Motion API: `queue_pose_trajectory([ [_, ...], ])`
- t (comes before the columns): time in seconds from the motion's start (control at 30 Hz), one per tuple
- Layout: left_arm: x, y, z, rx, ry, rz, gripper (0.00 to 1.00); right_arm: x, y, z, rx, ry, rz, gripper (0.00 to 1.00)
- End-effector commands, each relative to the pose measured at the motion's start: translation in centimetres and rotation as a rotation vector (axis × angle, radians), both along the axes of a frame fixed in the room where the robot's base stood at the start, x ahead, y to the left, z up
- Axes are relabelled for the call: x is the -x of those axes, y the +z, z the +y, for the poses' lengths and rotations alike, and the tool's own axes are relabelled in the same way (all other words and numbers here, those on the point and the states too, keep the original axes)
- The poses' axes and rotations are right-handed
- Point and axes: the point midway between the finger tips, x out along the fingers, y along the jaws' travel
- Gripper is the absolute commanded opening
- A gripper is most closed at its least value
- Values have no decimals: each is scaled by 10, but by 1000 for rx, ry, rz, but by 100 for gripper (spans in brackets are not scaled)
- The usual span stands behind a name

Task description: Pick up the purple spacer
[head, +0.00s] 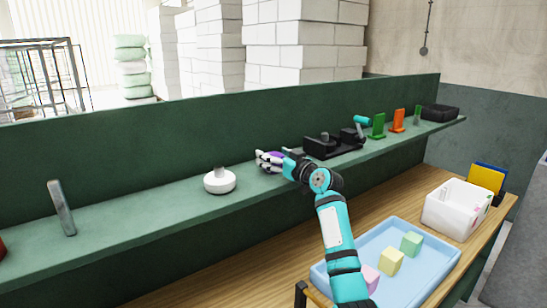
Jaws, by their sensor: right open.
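The purple spacer (276,155) is a small patch of purple on the green shelf, just left of the black fixture. It shows between and behind the fingers of my right gripper (265,161), which partly hide it. My right gripper has white and dark fingers, reaches in low over the shelf and is open around or beside the spacer; I cannot tell whether they touch. My left gripper is not in view.
Left of the gripper stand a white round base (220,184) with a post and a grey upright plate (62,208). Right are a black fixture (333,146), a green stand (378,126) and an orange stand (397,121). Below are a blue tray (330,271) with blocks and a white bin (442,212).

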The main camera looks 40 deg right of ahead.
Motion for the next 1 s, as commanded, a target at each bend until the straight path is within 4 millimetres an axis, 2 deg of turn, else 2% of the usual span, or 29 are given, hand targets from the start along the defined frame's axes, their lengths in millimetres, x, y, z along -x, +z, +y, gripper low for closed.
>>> queue_pose_trajectory([
  [0.3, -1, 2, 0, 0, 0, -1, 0, -5, -1, 0, 1, 0, 0, 74],
  [0.77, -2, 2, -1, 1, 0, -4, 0, -5, -1, 0, 1, 0, 1, 14],
  [1.0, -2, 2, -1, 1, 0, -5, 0, -5, 0, -1, 2, 0, 0, 12],
])
